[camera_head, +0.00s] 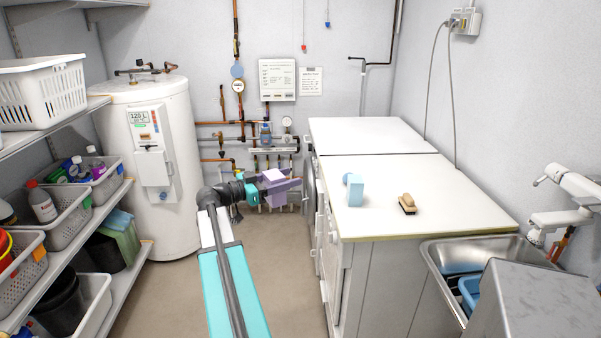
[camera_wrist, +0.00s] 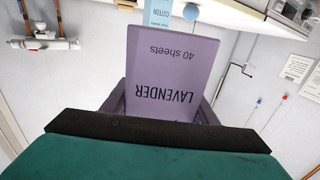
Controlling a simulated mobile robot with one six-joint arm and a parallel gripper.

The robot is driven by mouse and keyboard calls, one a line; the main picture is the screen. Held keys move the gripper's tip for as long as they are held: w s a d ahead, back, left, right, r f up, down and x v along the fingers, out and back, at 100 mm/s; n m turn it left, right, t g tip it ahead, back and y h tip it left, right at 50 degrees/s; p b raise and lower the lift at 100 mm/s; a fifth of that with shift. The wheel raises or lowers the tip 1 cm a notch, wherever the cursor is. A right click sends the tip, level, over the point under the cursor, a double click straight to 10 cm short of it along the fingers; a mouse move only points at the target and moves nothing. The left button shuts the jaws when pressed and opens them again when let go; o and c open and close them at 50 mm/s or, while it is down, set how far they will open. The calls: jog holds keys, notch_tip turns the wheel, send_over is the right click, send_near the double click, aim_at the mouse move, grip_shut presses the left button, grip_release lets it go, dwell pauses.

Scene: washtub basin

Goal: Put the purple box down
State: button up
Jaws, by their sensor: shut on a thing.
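The purple box (camera_head: 273,176) is held up in the air at the end of my arm, between the water heater and the counter. In the wrist view the purple box (camera_wrist: 172,70) fills the middle, its printed face reading "LAVENDER" and "40 sheets" upside down. My gripper (camera_head: 284,188) is shut on it, with a dark purple finger on each side; it also shows in the wrist view (camera_wrist: 162,108). The counter (camera_head: 455,215) is to the right of the box. The lower end of the box is hidden by my gripper in the wrist view.
On the counter stand a light blue box (camera_head: 355,191) with a blue round thing (camera_head: 347,179) beside it, and a brush (camera_head: 408,204). The rear white top (camera_head: 365,134) is clear. A sink (camera_head: 448,260) is at right, shelves with baskets at left, a water heater (camera_head: 150,170) behind.

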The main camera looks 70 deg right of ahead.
jog(key=w+a+n+t+h+p, duration=0.4)
jog(key=w+a+n+t+p, duration=0.5)
jog(key=w+a, duration=1.85)
jog(key=w+a+n+t+y+p, duration=0.1)
jog(key=a+t, duration=0.3)
jog(key=a, duration=0.9)
jog(key=w+a+n+t+y+p, duration=0.1)
jog(key=a+t, duration=0.4)
jog(key=a, duration=0.8)
jog(key=w+a+f+n+t+y+p, duration=0.1)
jog(key=w+a+n+t, duration=0.3)
jog(key=a, duration=0.8)
jog(key=shift+w+a+n+t+y+p, duration=0.3)
jog(key=shift+w+a+y+p, duration=0.15)
jog(key=shift+p, duration=0.45)
jog(key=shift+w+f, duration=0.1)
